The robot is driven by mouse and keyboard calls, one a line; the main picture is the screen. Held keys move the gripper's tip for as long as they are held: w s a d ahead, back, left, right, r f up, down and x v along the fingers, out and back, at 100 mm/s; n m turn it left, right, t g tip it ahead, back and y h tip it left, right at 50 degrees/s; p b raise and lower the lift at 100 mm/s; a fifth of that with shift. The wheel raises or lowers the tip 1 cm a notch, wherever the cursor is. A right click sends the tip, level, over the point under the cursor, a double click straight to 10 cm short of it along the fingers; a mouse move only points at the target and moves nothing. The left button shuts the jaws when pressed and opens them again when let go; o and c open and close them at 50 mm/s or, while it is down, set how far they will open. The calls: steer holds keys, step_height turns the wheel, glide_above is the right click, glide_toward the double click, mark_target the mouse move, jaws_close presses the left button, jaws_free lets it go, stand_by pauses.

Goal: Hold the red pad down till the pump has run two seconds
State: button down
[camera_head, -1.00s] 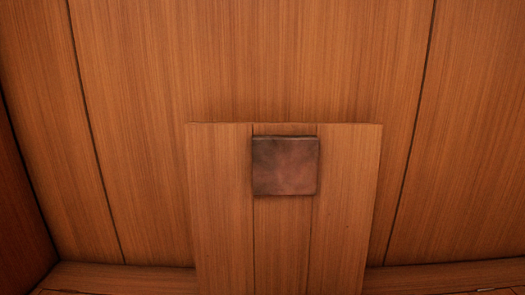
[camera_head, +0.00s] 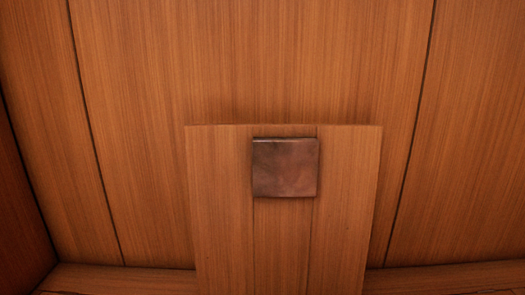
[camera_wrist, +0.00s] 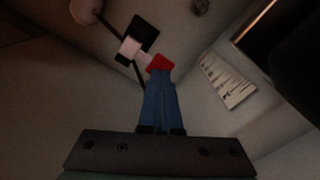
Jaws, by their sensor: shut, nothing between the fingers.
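The red pad (camera_wrist: 160,62) shows in the wrist view, just beyond the tips of my gripper (camera_wrist: 158,73). My gripper's blue fingers are together with nothing between them. The fingertips overlap the pad's lower edge in the picture. I cannot tell whether they touch it or how far it is pressed. A pale block (camera_wrist: 131,47) and a black piece (camera_wrist: 144,33) are up and left of the pad. I cannot make out which thing is the pump, or whether it runs. The head view shows neither the pad nor my gripper.
In the wrist view a pale plate with dark marks (camera_wrist: 228,82) lies to the right, and a rounded object (camera_wrist: 86,10) is at the upper left. The head view shows a wooden wall (camera_head: 250,60) and a wooden board (camera_head: 220,220) with a dark square plate (camera_head: 285,168).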

steer(key=shift+f, duration=0.15)
steer(key=shift+f+b, duration=1.2)
steer(key=shift+f, duration=0.2)
steer(key=shift+r, duration=0.1)
stand_by(2.5)
step_height(320, 180, up, 9)
steer(key=p, duration=0.9)
